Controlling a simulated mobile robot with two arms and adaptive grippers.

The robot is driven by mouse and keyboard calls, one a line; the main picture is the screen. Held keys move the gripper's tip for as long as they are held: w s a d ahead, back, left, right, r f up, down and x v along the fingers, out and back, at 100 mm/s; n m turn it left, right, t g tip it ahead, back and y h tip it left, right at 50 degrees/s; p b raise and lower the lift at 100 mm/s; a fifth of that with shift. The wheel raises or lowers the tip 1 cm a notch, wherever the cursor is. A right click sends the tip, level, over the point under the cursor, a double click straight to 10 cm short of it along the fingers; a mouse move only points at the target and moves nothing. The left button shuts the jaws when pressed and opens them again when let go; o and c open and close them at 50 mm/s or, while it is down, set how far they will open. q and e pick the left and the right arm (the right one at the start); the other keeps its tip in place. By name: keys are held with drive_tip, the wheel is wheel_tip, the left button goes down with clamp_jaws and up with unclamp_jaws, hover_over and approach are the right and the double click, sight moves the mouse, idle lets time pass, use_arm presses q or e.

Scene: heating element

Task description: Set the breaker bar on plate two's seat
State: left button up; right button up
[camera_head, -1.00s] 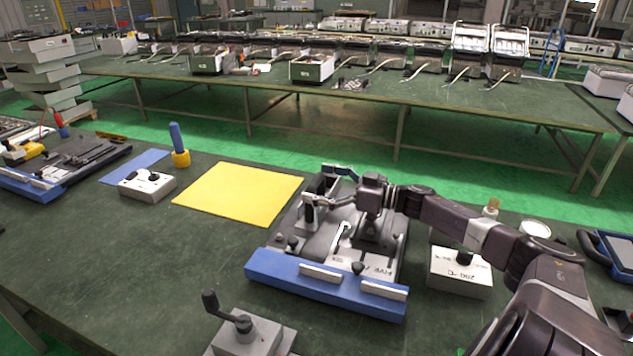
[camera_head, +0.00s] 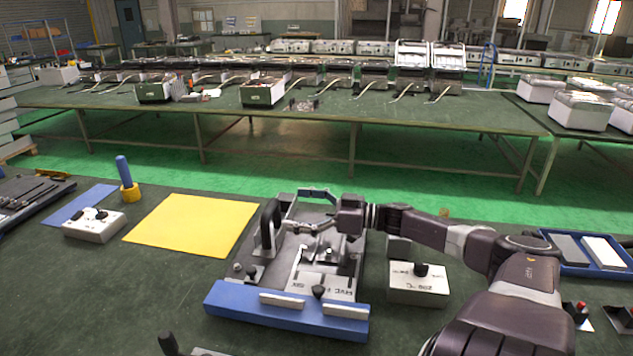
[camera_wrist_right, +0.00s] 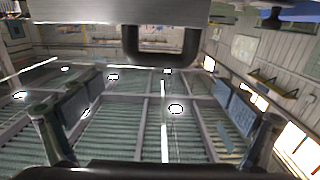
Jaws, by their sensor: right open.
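A dark arch-shaped bar (camera_head: 268,226), which I take to be the breaker bar, stands upright at the left side of the blue-fronted fixture (camera_head: 285,312). My right gripper (camera_head: 291,211) is over the fixture, just right of the bar, with its fingers spread and pointing left. In the right wrist view, the open fingers (camera_wrist_right: 155,118) are empty, and the dark bar (camera_wrist_right: 160,58) hangs from a grey block at the top. Whether the bar is fully down in a seat cannot be told. I cannot tell which plate is plate two. My left gripper is not in view.
A yellow sheet (camera_head: 192,226) lies left of the fixture. A blue tray (camera_head: 588,254) is farther right. A white switch box (camera_head: 94,226) and a blue-handled tool (camera_head: 125,175) stand at the left.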

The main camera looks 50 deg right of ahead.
drive_tip(key=shift+p+v, duration=0.65)
drive_tip(key=shift+v, duration=2.35)
drive_tip(key=shift+r, duration=0.1)
